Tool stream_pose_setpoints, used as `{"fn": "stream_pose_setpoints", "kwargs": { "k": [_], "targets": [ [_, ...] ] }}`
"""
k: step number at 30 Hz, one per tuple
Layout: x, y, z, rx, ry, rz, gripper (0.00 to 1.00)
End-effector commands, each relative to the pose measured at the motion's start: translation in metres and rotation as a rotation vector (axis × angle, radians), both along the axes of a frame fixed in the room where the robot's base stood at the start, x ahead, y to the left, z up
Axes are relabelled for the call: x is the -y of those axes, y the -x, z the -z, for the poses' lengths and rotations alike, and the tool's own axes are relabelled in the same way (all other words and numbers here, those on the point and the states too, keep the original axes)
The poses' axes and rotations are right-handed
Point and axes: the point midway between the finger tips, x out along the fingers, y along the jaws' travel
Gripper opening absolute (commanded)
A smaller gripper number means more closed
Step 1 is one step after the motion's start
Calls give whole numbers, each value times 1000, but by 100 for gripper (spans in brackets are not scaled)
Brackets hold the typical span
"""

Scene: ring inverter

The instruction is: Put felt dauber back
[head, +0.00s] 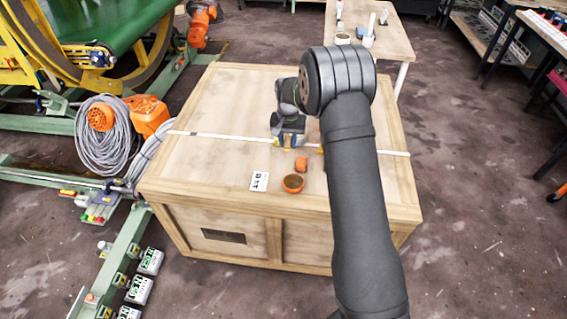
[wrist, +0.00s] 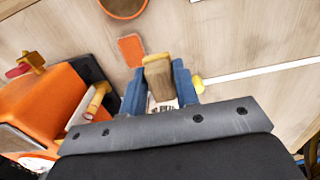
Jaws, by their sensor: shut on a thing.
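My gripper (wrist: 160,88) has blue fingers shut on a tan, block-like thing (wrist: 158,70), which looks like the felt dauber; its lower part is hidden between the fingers. In the head view my gripper (head: 289,141) is over the middle of the wooden crate top, by the white strap, and the held thing is too small to make out. An orange round cup (head: 293,184) with a brown inside stands near the crate's front edge; its rim also shows at the top of the wrist view (wrist: 123,14). A small orange piece (head: 301,164) lies between cup and gripper, also in the wrist view (wrist: 131,50).
A white printed card (head: 259,181) lies left of the cup. The white strap (head: 220,136) crosses the crate top (head: 215,100). In the wrist view, a large orange tool (wrist: 45,105) stands close on the left, and a small yellow thing (wrist: 197,84) is beside the right finger. The crate's left side is clear.

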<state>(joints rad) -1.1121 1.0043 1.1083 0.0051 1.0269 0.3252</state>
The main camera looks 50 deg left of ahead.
Motion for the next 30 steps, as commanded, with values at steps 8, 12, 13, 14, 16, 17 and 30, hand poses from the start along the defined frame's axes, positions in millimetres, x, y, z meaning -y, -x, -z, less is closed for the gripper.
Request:
{"fn": "stream_pose_setpoints", "kwargs": {
  "k": [8, 12, 13, 14, 16, 17, 30],
  "targets": [
    [-19, 4, 9, -1, 2, -1, 7],
    [-19, 4, 34, -1, 3, -1, 7],
    [-19, 4, 40, -1, 3, -1, 7],
    [-18, 4, 46, -1, 3, -1, 7],
    [-19, 4, 56, -1, 2, 0, 7],
    [-19, 4, 59, 0, 1, 0, 7],
    [-19, 4, 99, 1, -1, 0, 7]
  ]
}}
